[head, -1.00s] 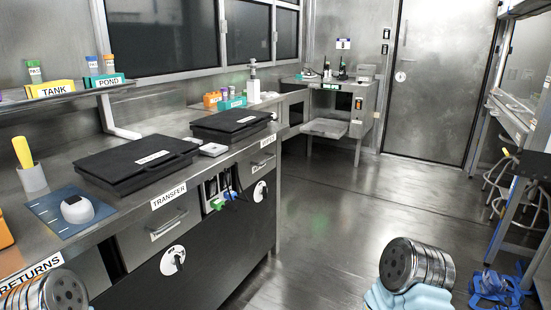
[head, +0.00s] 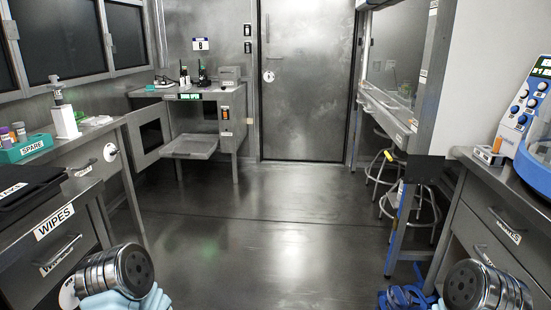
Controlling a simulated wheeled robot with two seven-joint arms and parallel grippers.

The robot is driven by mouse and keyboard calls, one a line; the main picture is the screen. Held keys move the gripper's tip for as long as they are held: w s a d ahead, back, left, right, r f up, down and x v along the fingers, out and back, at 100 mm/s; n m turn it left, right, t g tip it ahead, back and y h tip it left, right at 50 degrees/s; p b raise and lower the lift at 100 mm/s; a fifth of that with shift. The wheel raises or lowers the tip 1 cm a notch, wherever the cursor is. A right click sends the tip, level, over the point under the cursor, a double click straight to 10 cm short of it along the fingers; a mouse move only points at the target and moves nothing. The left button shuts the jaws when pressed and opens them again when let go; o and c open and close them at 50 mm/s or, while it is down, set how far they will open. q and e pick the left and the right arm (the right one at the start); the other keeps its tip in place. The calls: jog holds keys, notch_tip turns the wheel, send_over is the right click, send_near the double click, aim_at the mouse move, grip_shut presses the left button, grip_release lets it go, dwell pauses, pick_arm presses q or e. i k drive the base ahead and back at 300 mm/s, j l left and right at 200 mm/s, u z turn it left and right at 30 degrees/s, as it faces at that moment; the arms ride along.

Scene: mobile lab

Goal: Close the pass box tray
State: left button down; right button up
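The pass box tray (head: 190,146) is a flat grey metal tray, pulled out level from the front of the grey pass box (head: 233,112) by the back wall. A grey panel with a dark window (head: 151,137) stands swung out at the left of the box. The tray looks empty from here. Rounded metal parts of my two arms show at the bottom left and bottom right, far from the tray. My gripper fingers are out of view.
Open floor (head: 250,215) lies between me and the pass box. A left bench has a WIPES drawer (head: 54,222) and a teal SPARE rack (head: 26,148). Stools (head: 384,168) and a right bench (head: 480,205) line the right side. A blue item (head: 405,297) lies on the floor.

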aim_at(196, 146)
jog(key=i+u, duration=0.15)
jog(key=i, duration=0.6)
jog(key=i+l+u, duration=0.15)
jog(key=i, duration=0.55)
jog(key=i+l+u, duration=0.1)
jog(key=i, duration=0.65)
